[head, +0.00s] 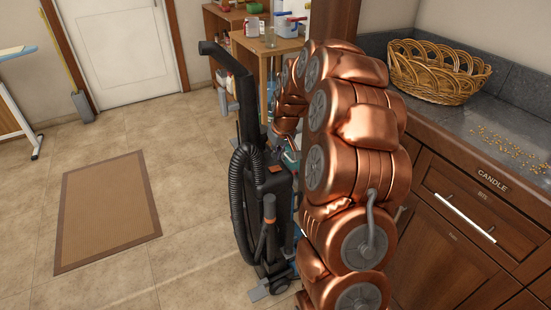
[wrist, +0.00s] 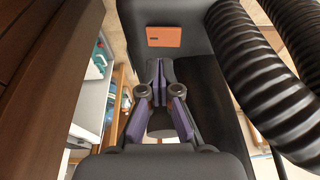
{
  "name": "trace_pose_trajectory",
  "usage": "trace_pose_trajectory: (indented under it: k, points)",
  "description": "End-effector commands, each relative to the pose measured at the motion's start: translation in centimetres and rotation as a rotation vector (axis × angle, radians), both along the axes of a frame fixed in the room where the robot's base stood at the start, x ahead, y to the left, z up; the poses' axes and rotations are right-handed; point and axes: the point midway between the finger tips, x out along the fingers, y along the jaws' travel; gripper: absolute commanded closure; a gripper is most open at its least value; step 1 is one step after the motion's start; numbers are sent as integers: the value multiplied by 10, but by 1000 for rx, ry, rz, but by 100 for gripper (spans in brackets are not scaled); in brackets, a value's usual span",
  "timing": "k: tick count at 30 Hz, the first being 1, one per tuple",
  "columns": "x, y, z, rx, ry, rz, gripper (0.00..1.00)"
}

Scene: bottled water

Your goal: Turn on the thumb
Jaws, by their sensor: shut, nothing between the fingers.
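A black upright vacuum cleaner (head: 268,190) stands on the floor beside the counter, with a small orange panel (head: 275,169) on its body. In the wrist view, the orange panel (wrist: 166,36) lies flat on the dark body (wrist: 190,14). My gripper (wrist: 160,68) is shut and empty, with purple pads. Its fingertips appear just below the orange panel in the picture; I cannot tell if they touch the body. In the head view my copper arm hides the gripper's fingers. I cannot make out anything clearly identifiable as a thumb.
A ribbed black hose (wrist: 255,70) runs close at the right of my gripper. The counter (head: 465,125) with a wicker basket (head: 437,70) is at the right. A wooden shelf (head: 262,48) stands behind the vacuum. The floor around the mat (head: 107,212) is clear.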

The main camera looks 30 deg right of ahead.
Motion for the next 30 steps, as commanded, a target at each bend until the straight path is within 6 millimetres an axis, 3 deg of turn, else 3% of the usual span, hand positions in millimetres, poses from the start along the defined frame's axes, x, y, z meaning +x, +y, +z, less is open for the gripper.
trace_pose_trajectory:
  k: [1,9,15,21,30]
  points:
    - [2,-2,14,-3,-6,0,100]
    - [-14,-12,63,-3,-9,0,100]
    - [-23,-18,90,-2,-5,1,100]
    - [-28,-21,105,-3,-6,0,100]
    - [-29,-21,106,-2,-4,1,100]
